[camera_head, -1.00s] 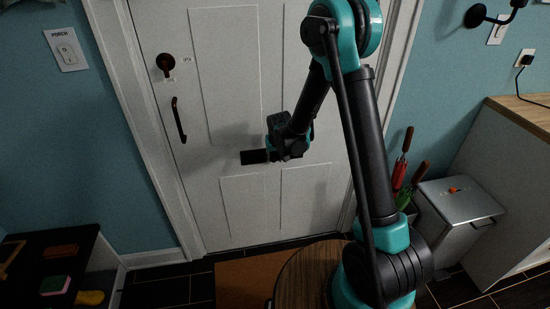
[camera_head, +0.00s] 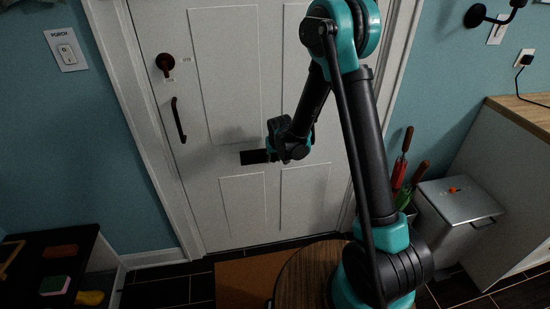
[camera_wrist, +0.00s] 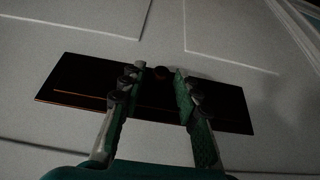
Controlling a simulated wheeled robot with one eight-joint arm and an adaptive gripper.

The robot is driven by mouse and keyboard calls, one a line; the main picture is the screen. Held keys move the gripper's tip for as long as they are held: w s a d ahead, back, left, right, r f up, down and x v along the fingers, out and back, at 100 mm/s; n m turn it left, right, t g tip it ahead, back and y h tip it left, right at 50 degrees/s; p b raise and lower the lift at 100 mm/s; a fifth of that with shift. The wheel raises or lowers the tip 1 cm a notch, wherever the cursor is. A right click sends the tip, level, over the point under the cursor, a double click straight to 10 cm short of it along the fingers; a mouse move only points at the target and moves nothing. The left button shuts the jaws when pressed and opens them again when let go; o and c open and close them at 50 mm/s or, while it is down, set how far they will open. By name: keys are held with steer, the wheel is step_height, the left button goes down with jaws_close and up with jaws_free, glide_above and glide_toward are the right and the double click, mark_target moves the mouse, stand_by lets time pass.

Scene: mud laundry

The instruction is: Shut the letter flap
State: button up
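The letter flap is part of a dark rectangular plate (camera_head: 252,157) on the white door, at mid height. In the wrist view the plate (camera_wrist: 75,82) lies slanted across the picture, with a thin brownish line along its lower left part and a small dark reddish knob (camera_wrist: 161,72) near its top middle. I cannot tell how far the flap stands open. My gripper (camera_wrist: 160,75) is in front of the plate with its two green-padded fingers apart and nothing seen between them but the plate and knob. In the head view my gripper (camera_head: 271,148) covers the plate's right part.
The door (camera_head: 225,75) has a dark pull handle (camera_head: 178,120) and a round lock (camera_head: 166,63) at left. A grey bin (camera_head: 455,205) and umbrellas (camera_head: 402,165) stand at right. A low dark shelf (camera_head: 45,255) is at lower left.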

stand_by(0.3)
steer(key=v, duration=1.2)
steer(key=shift+r, duration=0.1)
steer(key=s+d+m+h, duration=0.1)
steer(key=s+d+m, duration=0.2)
steer(key=s+d, duration=2)
steer(key=shift+d+f+g, duration=0.25)
steer(key=shift+d+g, duration=0.15)
steer(key=shift+d, duration=0.45)
